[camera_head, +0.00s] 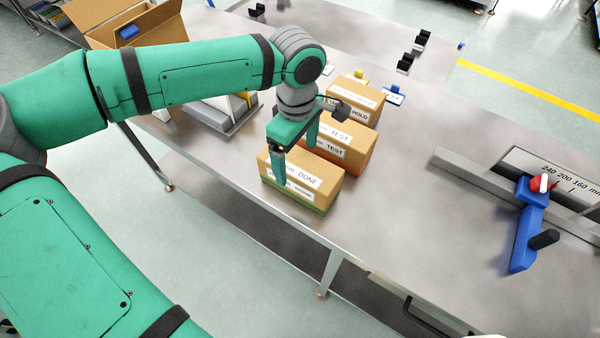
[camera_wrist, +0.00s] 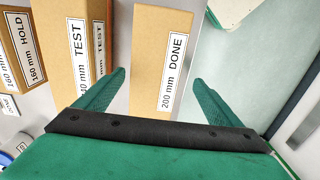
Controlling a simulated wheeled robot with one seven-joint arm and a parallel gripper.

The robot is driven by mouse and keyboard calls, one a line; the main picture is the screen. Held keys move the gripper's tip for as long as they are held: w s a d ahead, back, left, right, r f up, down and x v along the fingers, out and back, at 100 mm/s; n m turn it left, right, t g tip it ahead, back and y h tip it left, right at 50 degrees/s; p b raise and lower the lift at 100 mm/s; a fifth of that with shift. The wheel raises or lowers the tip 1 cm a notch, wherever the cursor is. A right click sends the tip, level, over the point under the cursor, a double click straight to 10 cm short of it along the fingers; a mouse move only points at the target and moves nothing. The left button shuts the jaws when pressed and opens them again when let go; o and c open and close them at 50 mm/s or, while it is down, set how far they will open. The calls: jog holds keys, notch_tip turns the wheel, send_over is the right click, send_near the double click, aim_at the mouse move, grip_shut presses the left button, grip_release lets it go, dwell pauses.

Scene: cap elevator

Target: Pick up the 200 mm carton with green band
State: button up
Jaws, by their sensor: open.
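The 200 mm carton (camera_head: 318,176) stands on the metal table near its front edge, with a DONE label and a green band low on its side. In the wrist view the same carton (camera_wrist: 160,50) reads "200 mm DONE" and lies between the two fingers. My gripper (camera_head: 297,160) is open over the carton, one finger on its near left side and the other toward its far side. In the wrist view my gripper (camera_wrist: 160,85) has a finger on each side with gaps to the carton. I cannot tell how far down the fingers reach.
The TEST carton (camera_head: 350,148) stands close behind, and the HOLD carton (camera_head: 355,98) behind that. An open cardboard box (camera_head: 125,22) is at the back left. A blue stop (camera_head: 527,225) on a scaled rail is at the right. The table between is clear.

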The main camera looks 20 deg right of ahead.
aim_at(297, 165)
notch_tip(297, 165, down, 4)
jog(key=shift+r, duration=0.2)
jog(key=shift+w+d+f, duration=0.1)
jog(key=shift+d+f, duration=0.1)
jog(key=shift+f, duration=1.15)
jog(key=shift+d+f, duration=0.2)
jog(key=shift+f, duration=1.1)
jog(key=shift+c, duration=0.5)
jog(key=shift+r, duration=0.1)
jog(key=c, duration=1.6)
